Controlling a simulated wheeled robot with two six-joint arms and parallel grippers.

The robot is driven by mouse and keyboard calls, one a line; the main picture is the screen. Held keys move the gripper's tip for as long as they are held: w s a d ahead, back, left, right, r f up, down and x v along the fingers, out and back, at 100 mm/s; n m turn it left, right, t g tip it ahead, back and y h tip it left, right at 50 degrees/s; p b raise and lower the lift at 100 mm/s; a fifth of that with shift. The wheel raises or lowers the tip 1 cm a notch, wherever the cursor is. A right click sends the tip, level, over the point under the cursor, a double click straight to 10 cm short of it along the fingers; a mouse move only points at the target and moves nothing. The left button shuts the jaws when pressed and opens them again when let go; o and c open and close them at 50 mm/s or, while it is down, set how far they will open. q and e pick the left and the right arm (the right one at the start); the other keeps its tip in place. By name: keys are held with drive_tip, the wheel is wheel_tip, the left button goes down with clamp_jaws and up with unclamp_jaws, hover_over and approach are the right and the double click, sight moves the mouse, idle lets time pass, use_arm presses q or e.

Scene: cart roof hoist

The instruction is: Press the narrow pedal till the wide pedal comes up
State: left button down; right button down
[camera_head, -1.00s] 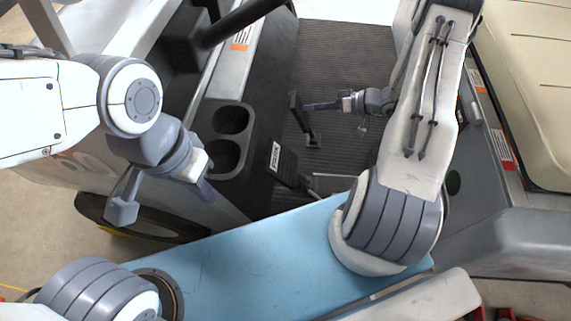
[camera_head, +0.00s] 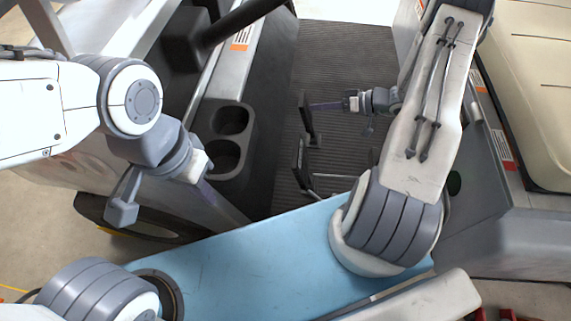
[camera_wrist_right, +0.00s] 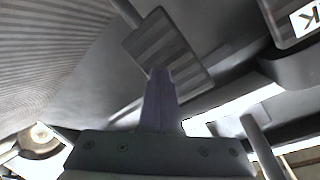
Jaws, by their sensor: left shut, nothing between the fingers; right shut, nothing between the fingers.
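The narrow pedal (camera_head: 308,118) is a dark upright plate above the ribbed cart floor. In the right wrist view its ribbed face (camera_wrist_right: 168,45) is in front of my fingers. My right gripper (camera_head: 314,106) is shut and empty, its tip (camera_wrist_right: 158,74) at the narrow pedal's face, seemingly touching it. The wide pedal (camera_head: 299,160) now stands steeply, nearly edge-on to the head camera. Part of it, with a white lettered label, shows at the upper right of the right wrist view (camera_wrist_right: 291,20). My left gripper (camera_head: 212,198) is shut and empty, beside the cup holders, away from both pedals.
The cup-holder console (camera_head: 226,135) stands left of the pedals, with the dark steering column (camera_head: 235,25) above it. The beige seat (camera_head: 525,90) is at the right. The ribbed floor mat (camera_head: 345,60) is open beyond the pedals.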

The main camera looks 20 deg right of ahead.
drive_tip(key=shift+w+d+f+v, duration=0.1)
drive_tip(key=shift+v, duration=0.65)
drive_tip(key=shift+w+d+f+v, duration=0.1)
drive_tip(key=shift+v, duration=0.6)
drive_tip(key=shift+d+f+v, duration=0.1)
drive_tip(key=shift+v, duration=0.65)
